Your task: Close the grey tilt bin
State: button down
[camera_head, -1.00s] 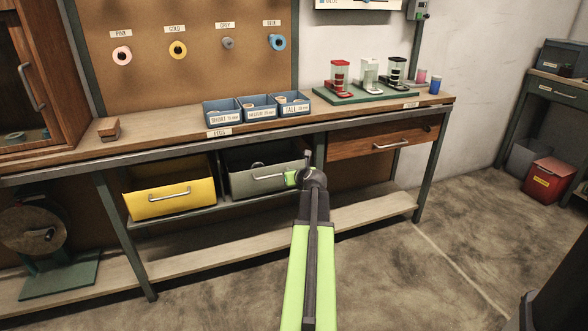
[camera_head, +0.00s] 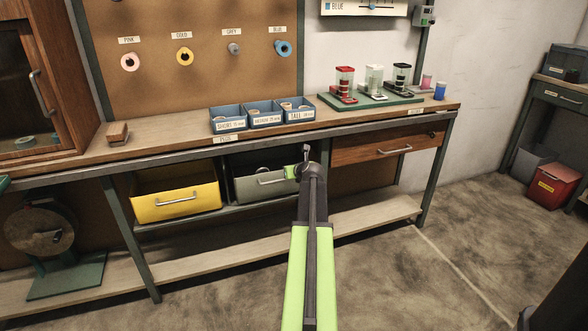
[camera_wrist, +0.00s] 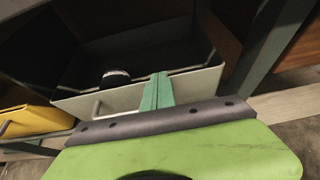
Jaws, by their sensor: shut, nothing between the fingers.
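The grey tilt bin (camera_head: 254,191) hangs tipped open under the workbench, right of the yellow bin. Its front leans outward, with a bar handle across it. In the wrist view, its pale front panel (camera_wrist: 127,99) and dark inside show, with a black roll with a pale rim (camera_wrist: 115,77) in it. My gripper (camera_head: 290,171) is at the right part of the bin's front, near the top edge. In the wrist view, its green fingers (camera_wrist: 159,80) are together and empty, overlapping the front panel and rim. I cannot tell whether they touch it.
The yellow bin (camera_head: 176,205) is also tipped open on the left. A wooden drawer (camera_head: 365,150) is shut on the right. The bench top above carries blue boxes (camera_head: 264,122). A bench leg (camera_wrist: 257,50) stands right of the bin. The floor in front is clear.

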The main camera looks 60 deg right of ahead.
dwell(0.6)
jog(key=shift+s+a, duration=0.2)
jog(key=shift+a, duration=0.1)
jog(key=d+r+p+v, duration=0.1)
jog(key=p+v, duration=0.6)
jog(key=v, duration=0.5)
jog(key=shift+a+r, duration=0.15)
jog(key=shift+r, duration=0.35)
jog(key=shift+w, duration=0.1)
